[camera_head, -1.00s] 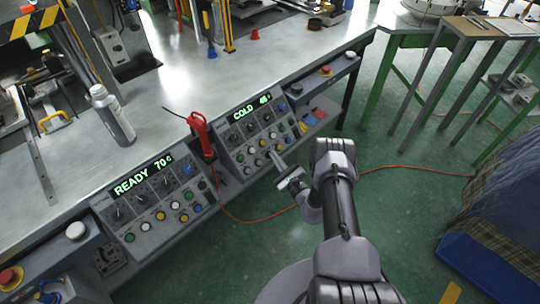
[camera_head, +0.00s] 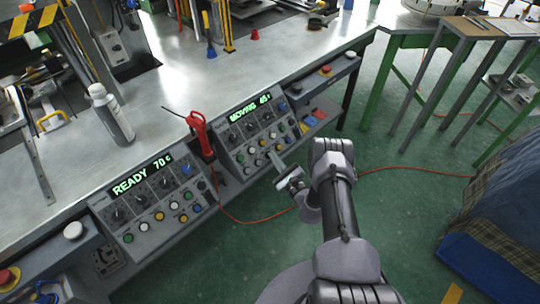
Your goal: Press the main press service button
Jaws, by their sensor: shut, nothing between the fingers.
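Two control panels with knobs and coloured buttons are set in the front of the metal bench. The left panel (camera_head: 154,196) reads "READY 70 c". The right panel (camera_head: 252,130) reads "MOVING 45". My gripper (camera_head: 271,155) is shut and empty, its fingertips at the lower edge of the right panel, by the bottom button row. I cannot tell whether they touch a button, and the fingers may hide one. Button labels are too small to read, so I cannot tell which is the service button.
A red-handled tool (camera_head: 200,134) hangs between the panels, with an orange cable (camera_head: 245,221) on the green floor. A grey bottle (camera_head: 111,115) stands on the bench. A red button (camera_head: 325,71) sits at the bench front, right of the panels. Open floor lies right of my arm.

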